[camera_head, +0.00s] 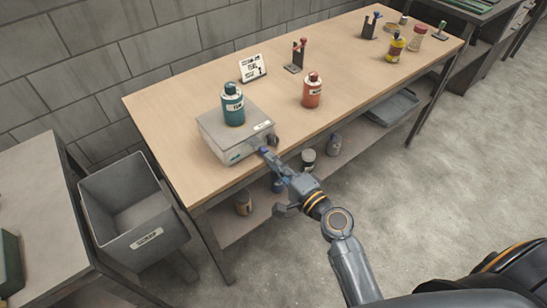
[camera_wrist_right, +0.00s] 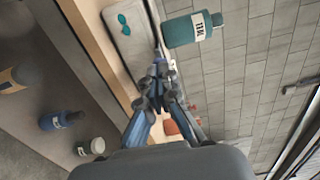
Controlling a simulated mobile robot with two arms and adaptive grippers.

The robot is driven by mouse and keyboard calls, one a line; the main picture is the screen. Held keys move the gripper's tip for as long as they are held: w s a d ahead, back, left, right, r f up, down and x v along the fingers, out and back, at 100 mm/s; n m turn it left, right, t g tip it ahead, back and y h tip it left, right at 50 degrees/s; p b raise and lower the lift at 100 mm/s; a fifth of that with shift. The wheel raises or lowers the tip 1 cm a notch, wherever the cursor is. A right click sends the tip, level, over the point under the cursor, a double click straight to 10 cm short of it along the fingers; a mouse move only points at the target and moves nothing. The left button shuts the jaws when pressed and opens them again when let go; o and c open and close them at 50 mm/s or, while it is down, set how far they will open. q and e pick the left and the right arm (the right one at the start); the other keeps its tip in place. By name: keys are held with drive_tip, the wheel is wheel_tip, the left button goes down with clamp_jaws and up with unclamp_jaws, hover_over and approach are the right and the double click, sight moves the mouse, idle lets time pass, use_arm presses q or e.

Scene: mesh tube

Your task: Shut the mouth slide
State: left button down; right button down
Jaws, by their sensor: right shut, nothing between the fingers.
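A flat grey metal box (camera_head: 212,131) lies near the front edge of the workbench, with a teal bottle (camera_head: 233,108) standing on its top. A small dark knob (camera_head: 273,140) shows at the box's right end. I cannot make out a separate mouth slide or how far open it is. My right gripper (camera_head: 264,152) is shut and empty, its tips close to the box's front right corner; I cannot tell whether they touch it. In the right wrist view the shut fingers (camera_wrist_right: 158,82) show beside the box (camera_wrist_right: 124,40) and below the teal bottle (camera_wrist_right: 192,30). My left gripper is out of view.
An orange bottle (camera_head: 312,91) stands right of the box, and a white sign (camera_head: 252,67) behind it. Several small containers sit on the lower shelf (camera_head: 222,221). A grey bin (camera_head: 130,205) stands left of the bench. The middle right of the bench top is clear.

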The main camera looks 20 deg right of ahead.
sight(265, 149)
drive_tip(key=shift+w, duration=0.1)
drive_tip(key=x, duration=0.3)
drive_tip(key=shift+w+a, duration=0.1)
drive_tip(key=shift+w, duration=0.2)
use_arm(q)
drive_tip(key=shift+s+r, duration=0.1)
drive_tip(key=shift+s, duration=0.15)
use_arm(e)
drive_tip(key=shift+r, duration=0.2)
